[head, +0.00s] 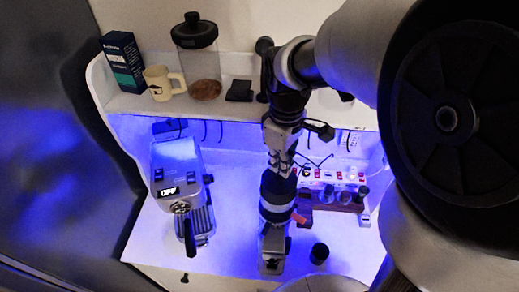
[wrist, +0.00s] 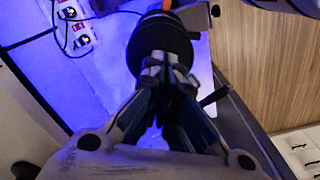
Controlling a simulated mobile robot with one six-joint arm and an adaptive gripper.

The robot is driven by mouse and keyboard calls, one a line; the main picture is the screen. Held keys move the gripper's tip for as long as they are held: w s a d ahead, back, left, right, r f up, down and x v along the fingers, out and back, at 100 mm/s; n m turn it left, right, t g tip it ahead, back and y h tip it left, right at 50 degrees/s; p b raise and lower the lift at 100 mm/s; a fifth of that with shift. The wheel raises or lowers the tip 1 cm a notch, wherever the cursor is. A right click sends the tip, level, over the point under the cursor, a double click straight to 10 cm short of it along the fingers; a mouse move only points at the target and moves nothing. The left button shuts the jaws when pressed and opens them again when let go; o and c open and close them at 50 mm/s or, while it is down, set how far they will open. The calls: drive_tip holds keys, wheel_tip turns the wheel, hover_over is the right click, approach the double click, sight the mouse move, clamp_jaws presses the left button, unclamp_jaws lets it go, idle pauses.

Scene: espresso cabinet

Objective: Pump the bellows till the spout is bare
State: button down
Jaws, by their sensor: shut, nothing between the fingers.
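The grinder (head: 272,248) stands near the front of the white counter, with the black round bellows (head: 278,186) at its top. My gripper (head: 283,166) points down over the bellows, shut and empty. In the wrist view, the fingertips (wrist: 166,66) are together at the near side of the black bellows (wrist: 158,36) and overlap it in the picture. I cannot tell whether they press on it or only hover close. The grinder's spout cannot be made out in either view, so I cannot see whether coffee is on it.
An espresso machine (head: 178,165) reading OFF stands left of the grinder. A black cup (head: 319,253) stands close at its right. A rack (head: 335,199) with small tools lies behind right. A jar (head: 197,60), a mug (head: 163,84) and a box (head: 123,62) stand on the shelf.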

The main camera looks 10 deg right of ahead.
drive_tip(key=shift+f+b, duration=0.95)
drive_tip(key=shift+f, duration=0.35)
drive_tip(key=shift+r, duration=0.2)
drive_tip(key=shift+r+p, duration=2.95)
drive_tip(key=shift+r, duration=0.45)
